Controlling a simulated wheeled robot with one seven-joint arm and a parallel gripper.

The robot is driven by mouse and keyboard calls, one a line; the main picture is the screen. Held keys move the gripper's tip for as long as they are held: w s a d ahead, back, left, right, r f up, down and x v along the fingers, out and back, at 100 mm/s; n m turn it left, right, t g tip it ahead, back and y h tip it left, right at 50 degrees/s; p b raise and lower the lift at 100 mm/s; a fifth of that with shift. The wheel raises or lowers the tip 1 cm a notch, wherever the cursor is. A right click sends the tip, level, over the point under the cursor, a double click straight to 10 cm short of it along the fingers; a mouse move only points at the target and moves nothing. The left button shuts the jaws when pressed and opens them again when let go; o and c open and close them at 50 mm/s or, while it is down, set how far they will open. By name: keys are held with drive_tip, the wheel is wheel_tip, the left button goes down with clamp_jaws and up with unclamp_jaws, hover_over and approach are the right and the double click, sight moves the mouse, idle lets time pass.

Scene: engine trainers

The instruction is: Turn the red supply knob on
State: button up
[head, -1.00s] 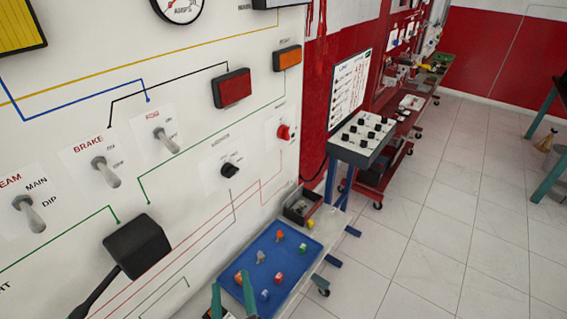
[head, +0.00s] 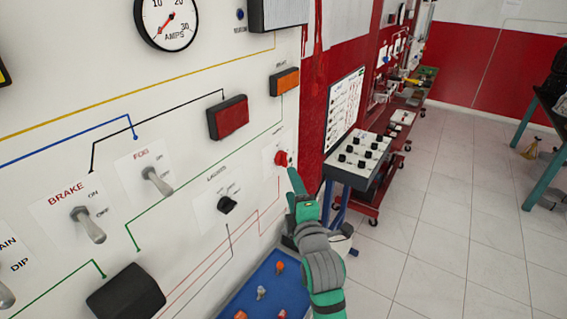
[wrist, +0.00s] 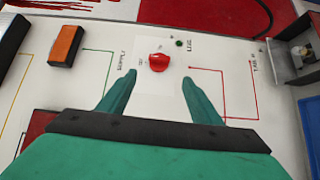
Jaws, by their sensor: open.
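The red supply knob (head: 281,158) sits on a white plate near the right edge of the white panel. In the wrist view the red knob (wrist: 158,62) lies ahead of and between the two green fingers, with printed lettering around it. My gripper (head: 294,180) is in front of the panel just below and right of the knob in the head view. In the wrist view my gripper (wrist: 158,90) is open, with nothing between its fingers. The fingertips look short of the knob; contact does not show.
A black rotary knob (head: 228,205) and several toggle switches are to the left on the panel. An orange lamp (head: 285,81) and a red lamp (head: 228,117) are above. A blue tray (head: 240,297) with small parts lies below.

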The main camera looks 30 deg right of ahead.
sight(285, 161)
drive_tip(key=x, duration=1.1)
drive_tip(key=shift+d+r, duration=0.15)
drive_tip(key=shift+d, duration=0.1)
drive_tip(key=shift+c, duration=0.7)
drive_tip(key=shift+s, duration=0.1)
drive_tip(key=c, duration=0.9)
